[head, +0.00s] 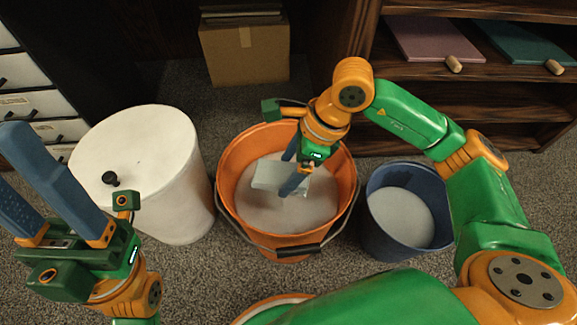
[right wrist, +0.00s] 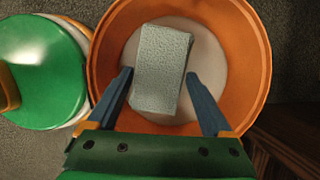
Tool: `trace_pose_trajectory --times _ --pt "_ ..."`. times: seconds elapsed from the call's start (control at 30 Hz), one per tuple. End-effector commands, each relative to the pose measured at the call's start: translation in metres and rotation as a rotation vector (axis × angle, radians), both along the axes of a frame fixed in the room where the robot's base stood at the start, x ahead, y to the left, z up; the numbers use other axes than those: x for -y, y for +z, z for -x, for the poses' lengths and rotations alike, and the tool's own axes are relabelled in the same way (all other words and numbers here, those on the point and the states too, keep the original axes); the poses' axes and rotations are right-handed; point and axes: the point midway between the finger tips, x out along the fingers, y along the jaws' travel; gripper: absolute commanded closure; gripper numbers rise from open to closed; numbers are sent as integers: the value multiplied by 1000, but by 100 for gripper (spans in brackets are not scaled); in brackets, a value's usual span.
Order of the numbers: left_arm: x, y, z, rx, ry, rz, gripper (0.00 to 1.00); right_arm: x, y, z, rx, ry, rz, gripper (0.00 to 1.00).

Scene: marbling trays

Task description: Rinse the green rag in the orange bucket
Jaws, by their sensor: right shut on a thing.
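The orange bucket (head: 228,165) stands on the carpet in the middle of the head view, with pale grey-white contents (head: 262,215). My right gripper (head: 291,170) reaches down into the bucket and is shut on the rag. The rag is a pale grey-green folded block (head: 268,176). In the right wrist view the rag (right wrist: 161,68) spans between the fingers of the gripper (right wrist: 160,76), over the pale contents. I cannot tell whether its underside touches them. My left gripper (head: 28,180) is open and empty at the left, away from the bucket.
A white lidded bin (head: 165,165) with a black knob stands left of the bucket. A blue bucket (head: 372,225) with pale contents stands close on its right. A cardboard box (head: 245,58) is behind. Dark shelves (head: 500,80) holding boards stand at the back right.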

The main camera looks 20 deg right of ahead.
Motion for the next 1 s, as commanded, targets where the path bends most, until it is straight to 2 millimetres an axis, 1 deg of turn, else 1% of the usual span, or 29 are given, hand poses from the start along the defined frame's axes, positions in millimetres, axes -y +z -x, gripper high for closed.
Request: trace_pose_trajectory --times 0.13,0.23,0.5,0.6,1.0 --pt "0 0 0 1 1 2 50 0 0 0 0 0 0 38" --pt "-1 5 0 0 2 3 50 0 6 0 0 0 0 38" --pt "0 37 0 0 1 2 50 0 45 0 2 1 0 38" --pt "0 44 0 0 0 1 50 0 53 0 0 0 0 38" --pt "1 37 -2 -23 2 -6 50 0 50 0 0 0 0 38"
